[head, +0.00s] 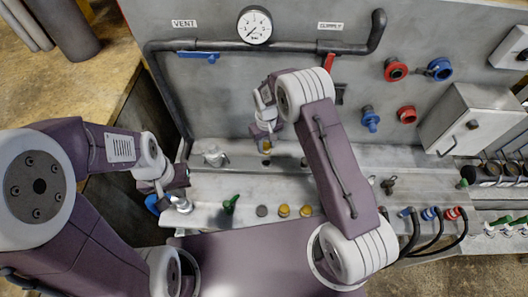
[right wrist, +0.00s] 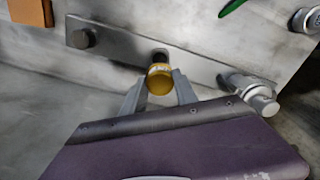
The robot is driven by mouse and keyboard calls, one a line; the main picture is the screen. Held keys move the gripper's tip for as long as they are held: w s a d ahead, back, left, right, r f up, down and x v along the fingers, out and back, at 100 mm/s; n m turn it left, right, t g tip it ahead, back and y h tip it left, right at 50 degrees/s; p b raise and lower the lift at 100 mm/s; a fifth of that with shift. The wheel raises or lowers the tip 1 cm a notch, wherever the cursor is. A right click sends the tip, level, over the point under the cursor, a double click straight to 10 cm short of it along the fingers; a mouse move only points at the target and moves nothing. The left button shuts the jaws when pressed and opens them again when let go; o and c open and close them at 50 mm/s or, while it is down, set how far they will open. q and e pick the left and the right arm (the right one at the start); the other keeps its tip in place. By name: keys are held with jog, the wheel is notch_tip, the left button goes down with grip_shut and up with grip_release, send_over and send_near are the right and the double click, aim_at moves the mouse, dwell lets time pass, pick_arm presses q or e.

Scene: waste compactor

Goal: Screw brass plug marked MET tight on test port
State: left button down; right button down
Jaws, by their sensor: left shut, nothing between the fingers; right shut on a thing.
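A brass plug (right wrist: 160,79) is between the fingers of my right gripper (right wrist: 160,92) in the right wrist view. Dark letters show on its face, but I cannot read them surely. The plug lines up with a dark port (right wrist: 160,55) on a metal strip; I cannot tell how far it is seated. In the head view my right gripper (head: 266,135) points down at the bench's back ledge, with a bit of the brass plug (head: 267,147) below it. My left gripper (head: 172,196) is shut and empty at the bench's left end, partly hidden by its wrist.
Two yellow caps (head: 295,211), a grey cap (head: 262,211) and a green handle (head: 231,203) are on the front ledge. A silver fitting (head: 215,156) stands left of the right gripper. A gauge (head: 254,25) and pipe (head: 160,95) are on the back panel.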

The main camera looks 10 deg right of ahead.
aim_at(266, 153)
jog(key=shift+s+d+r, duration=0.15)
jog(key=shift+s+r, duration=0.05)
jog(key=shift+s, duration=0.15)
pick_arm(q)
jog(key=shift+s+a+r, duration=0.2)
jog(key=shift+s+r, duration=0.05)
jog(key=shift+s, duration=0.05)
